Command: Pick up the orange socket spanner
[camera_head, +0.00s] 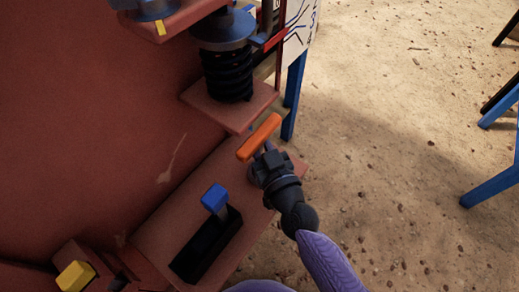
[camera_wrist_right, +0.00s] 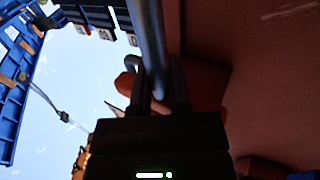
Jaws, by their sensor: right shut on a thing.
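The orange socket spanner (camera_head: 259,137) shows in the head view as an orange bar-shaped handle just beyond my right gripper (camera_head: 268,158). My right gripper is shut on the spanner's grey shaft, just below the orange handle. In the right wrist view the grey shaft (camera_wrist_right: 148,35) runs from the top of the picture down to between the dark fingers (camera_wrist_right: 161,88). The spanner's lower end is hidden in the head view by the gripper. My left gripper is in neither view.
A blue-topped lever (camera_head: 214,197) stands in a black slotted block (camera_head: 207,244) left of my right gripper. A black coil spring (camera_head: 228,76) sits on a red ledge (camera_head: 232,106) above. A yellow block (camera_head: 75,275) is at lower left. Open sandy ground (camera_head: 400,150) lies right.

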